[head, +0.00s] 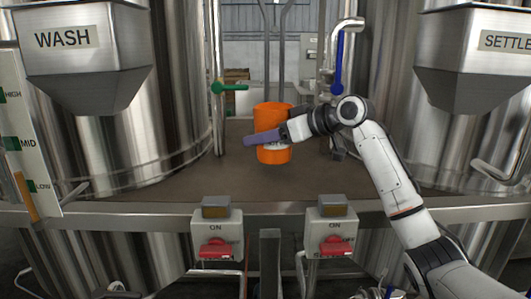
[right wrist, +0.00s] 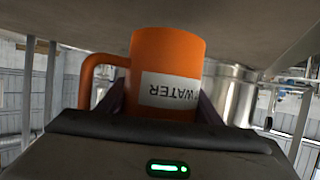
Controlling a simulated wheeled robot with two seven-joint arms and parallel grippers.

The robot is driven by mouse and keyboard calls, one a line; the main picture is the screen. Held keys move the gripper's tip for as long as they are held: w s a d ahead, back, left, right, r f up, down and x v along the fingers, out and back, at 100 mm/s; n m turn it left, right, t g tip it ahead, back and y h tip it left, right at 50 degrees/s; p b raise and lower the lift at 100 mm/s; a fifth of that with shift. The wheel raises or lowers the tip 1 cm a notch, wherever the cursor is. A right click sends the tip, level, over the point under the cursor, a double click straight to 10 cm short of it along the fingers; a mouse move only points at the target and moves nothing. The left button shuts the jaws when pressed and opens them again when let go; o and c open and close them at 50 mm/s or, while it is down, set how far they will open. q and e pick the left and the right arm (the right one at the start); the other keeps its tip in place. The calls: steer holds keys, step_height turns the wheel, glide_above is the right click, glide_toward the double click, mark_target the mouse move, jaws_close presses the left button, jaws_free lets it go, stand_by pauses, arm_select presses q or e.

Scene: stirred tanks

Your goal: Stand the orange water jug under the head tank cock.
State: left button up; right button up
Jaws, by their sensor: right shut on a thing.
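The orange water jug (head: 272,116) is over the brown deck in the middle of the head view, between the two big tanks. My right gripper (head: 266,139) reaches in from the right, with its purple fingers shut around the jug. In the right wrist view the jug (right wrist: 168,60) shows inverted between the fingers, with its handle at left and a white WATER label. Its base is close to the deck; I cannot tell whether it touches. A blue-levered cock (head: 338,68) on a steel spout is behind and right of the jug. My left gripper is out of view.
A green-levered cock (head: 228,87) is left of the jug. The WASH hopper (head: 90,55) and SETTLE hopper (head: 475,50) flank the deck (head: 200,171). Two switch boxes with red handles (head: 216,249) (head: 335,246) stand at the front rail. The deck left and front of the jug is clear.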

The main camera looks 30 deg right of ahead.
mark_target(265, 149)
steer(key=shift+f, duration=1.75)
steer(key=shift+f, duration=0.1)
steer(key=o, duration=1.1)
steer(key=b+v, duration=0.1)
steer(key=v, duration=1.1)
